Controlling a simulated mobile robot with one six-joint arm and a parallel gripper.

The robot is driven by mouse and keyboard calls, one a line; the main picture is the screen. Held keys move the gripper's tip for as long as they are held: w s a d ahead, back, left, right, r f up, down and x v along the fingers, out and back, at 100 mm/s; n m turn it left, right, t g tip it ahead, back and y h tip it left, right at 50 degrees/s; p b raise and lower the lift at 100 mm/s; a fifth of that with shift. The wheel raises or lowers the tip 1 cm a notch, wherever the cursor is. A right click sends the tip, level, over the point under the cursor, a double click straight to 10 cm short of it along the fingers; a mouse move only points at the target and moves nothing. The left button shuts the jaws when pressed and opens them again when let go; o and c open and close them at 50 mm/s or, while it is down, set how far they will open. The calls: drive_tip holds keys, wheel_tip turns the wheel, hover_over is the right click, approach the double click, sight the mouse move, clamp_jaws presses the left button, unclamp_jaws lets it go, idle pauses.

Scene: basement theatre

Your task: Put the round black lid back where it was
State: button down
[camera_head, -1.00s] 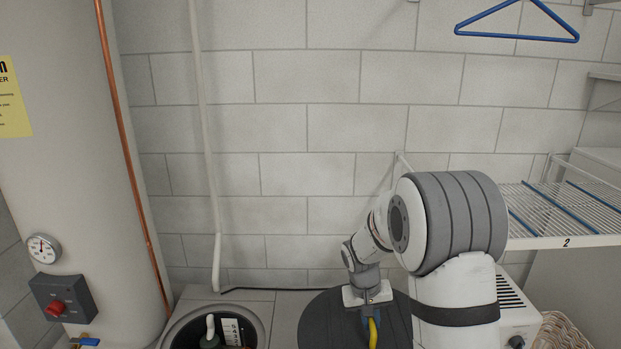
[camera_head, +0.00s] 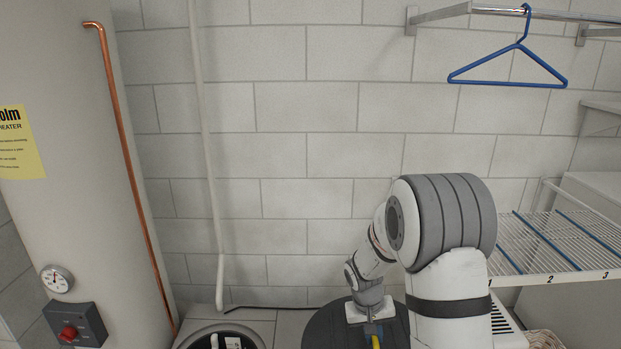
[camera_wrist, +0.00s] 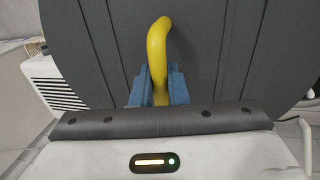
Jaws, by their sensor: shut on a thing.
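The round black lid (camera_head: 325,331) is a dark, grooved disc at the bottom of the head view, with its lower part cut off. In the wrist view the lid (camera_wrist: 225,60) fills most of the picture. Its yellow handle (camera_wrist: 156,50) sits between the blue fingers of my gripper (camera_wrist: 157,88), which is shut on it. My gripper (camera_head: 373,330) also shows in the head view, in front of the lid. I cannot tell how far the lid is from the floor. Left of it is a round pit with a pale rim (camera_head: 188,337), uncovered, with pipework inside.
A water heater (camera_head: 60,190) with a copper pipe (camera_head: 130,180) stands at left. A white pipe (camera_head: 207,150) runs down the block wall into the pit area. A wire shelf (camera_head: 545,245) is at right, with a white vented box (camera_head: 505,325) below. A blue hanger (camera_head: 508,65) hangs above.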

sight(375, 338)
drive_tip(key=p+v, duration=0.2)
drive_tip(key=p, duration=0.1)
drive_tip(key=d+p+v, duration=0.1)
drive_tip(key=p+v, duration=0.2)
drive_tip(key=p, duration=0.1)
drive_tip(key=s+p+v, duration=0.1)
drive_tip(key=p+v, duration=0.2)
drive_tip(key=p, duration=0.1)
drive_tip(key=shift+d+r, duration=0.3)
drive_tip(key=shift+r, duration=0.1)
drive_tip(key=p, duration=0.1)
drive_tip(key=r+p, duration=0.1)
drive_tip(key=p, duration=0.1)
drive_tip(key=shift+s+r, duration=0.25)
drive_tip(key=shift+s, duration=0.05)
